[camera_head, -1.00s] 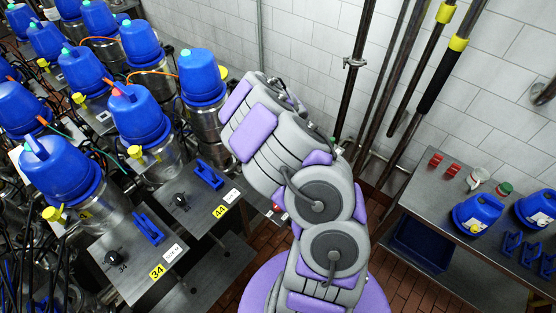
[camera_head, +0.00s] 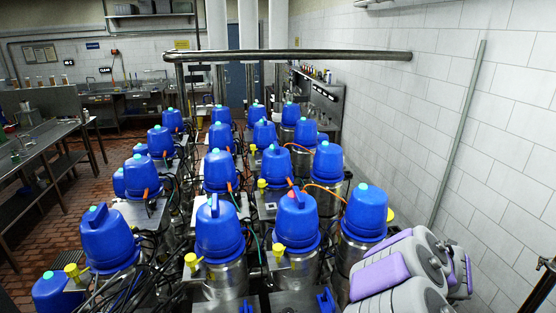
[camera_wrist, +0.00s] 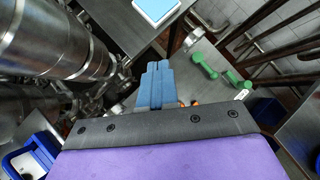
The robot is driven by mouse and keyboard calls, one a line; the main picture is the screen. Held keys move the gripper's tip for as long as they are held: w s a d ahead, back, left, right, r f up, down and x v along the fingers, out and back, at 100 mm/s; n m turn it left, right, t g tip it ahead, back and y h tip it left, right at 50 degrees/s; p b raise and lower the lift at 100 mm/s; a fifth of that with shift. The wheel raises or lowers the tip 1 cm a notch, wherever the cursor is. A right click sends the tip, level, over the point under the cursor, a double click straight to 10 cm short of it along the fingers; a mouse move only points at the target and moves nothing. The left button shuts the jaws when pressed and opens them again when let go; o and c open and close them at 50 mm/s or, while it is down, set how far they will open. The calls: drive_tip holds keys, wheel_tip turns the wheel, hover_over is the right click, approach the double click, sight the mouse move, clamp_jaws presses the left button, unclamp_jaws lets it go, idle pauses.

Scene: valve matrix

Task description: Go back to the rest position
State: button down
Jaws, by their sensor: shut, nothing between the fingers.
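My gripper (camera_wrist: 158,72) shows in the wrist view, with its two blue fingers pressed together and nothing between them. It is apart from the steel surfaces seen around it. My arm's grey and purple links are at the lower right of the head view, beside the front right blue-capped unit (camera_head: 366,212). The gripper itself is hidden or out of frame in the head view.
Rows of blue-capped steel units (camera_head: 219,229) fill the middle of the head view, with cables among them. A tiled wall (camera_head: 500,130) bounds the right. A steel cylinder (camera_wrist: 60,40) is left of my gripper; green objects (camera_wrist: 204,65) lie beyond it.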

drive_tip(key=s+d+r+m+h+b, duration=0.2)
drive_tip(key=s+r+m+h+b, duration=0.25)
drive_tip(key=r+m, duration=0.6)
drive_tip(key=s+a+f+m+g+b, duration=0.25)
drive_tip(key=s+a+m+b, duration=0.2)
drive_tip(key=s+m, duration=0.3)
drive_tip(key=s+a+f+m+g+y+b, duration=0.3)
drive_tip(key=s+a+f+m, duration=0.3)
drive_tip(key=s+a, duration=0.5)
drive_tip(key=s+a+f+m+g+y+b, duration=0.3)
drive_tip(key=s+a+f, duration=0.7)
drive_tip(key=a, duration=0.8)
drive_tip(key=shift+s+f+m+y+b, duration=0.35)
drive_tip(key=shift+s+m+y+b, duration=0.8)
drive_tip(key=shift+m+y, duration=0.7)
drive_tip(key=shift+a, duration=0.15)
drive_tip(key=shift+a, duration=0.45)
